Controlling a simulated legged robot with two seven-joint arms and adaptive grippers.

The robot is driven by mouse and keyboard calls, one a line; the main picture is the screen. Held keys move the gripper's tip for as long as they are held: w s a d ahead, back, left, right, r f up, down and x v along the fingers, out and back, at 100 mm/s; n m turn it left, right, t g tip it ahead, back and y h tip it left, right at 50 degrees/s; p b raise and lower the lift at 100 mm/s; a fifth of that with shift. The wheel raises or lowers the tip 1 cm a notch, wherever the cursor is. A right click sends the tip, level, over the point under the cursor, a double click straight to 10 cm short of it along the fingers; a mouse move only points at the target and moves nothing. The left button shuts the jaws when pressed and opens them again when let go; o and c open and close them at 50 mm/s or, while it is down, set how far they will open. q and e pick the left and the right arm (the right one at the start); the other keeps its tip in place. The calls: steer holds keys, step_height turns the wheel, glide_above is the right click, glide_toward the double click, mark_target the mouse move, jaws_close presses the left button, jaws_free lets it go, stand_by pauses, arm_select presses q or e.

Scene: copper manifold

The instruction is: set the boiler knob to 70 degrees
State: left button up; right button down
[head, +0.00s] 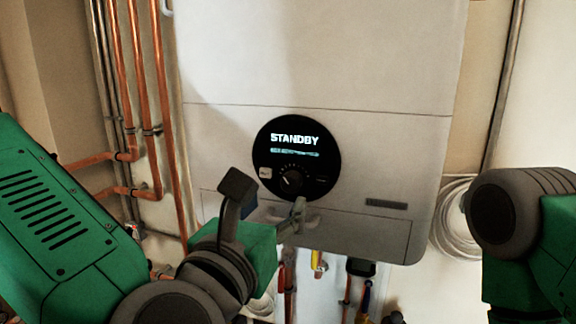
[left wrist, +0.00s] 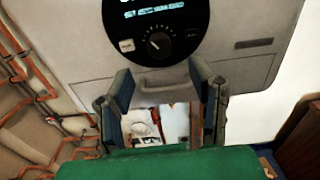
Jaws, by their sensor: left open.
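The boiler (head: 330,60) is a large pale wall unit with a round black control panel (head: 326,147). Its screen reads "STANDBY" over a smaller line I cannot read. The boiler knob (head: 291,180) is a small dark dial with a light pointer mark, low on the panel; it also shows in the left wrist view (left wrist: 158,45). My left gripper (head: 304,214) is just below the knob, apart from it. In the left wrist view its two fingers (left wrist: 165,85) are spread and empty, with the knob beyond them. My right gripper is out of view; only my right arm shows.
Copper pipes (head: 140,75) run down the wall left of the boiler. A white coiled hose (head: 455,220) hangs at the right.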

mark_target(290, 187)
arm_select(q)
steer(key=p+x, duration=0.1)
steer(key=x, duration=0.5)
steer(key=shift+w+d+f, duration=0.1)
steer(key=shift+w, duration=0.25)
jaws_close()
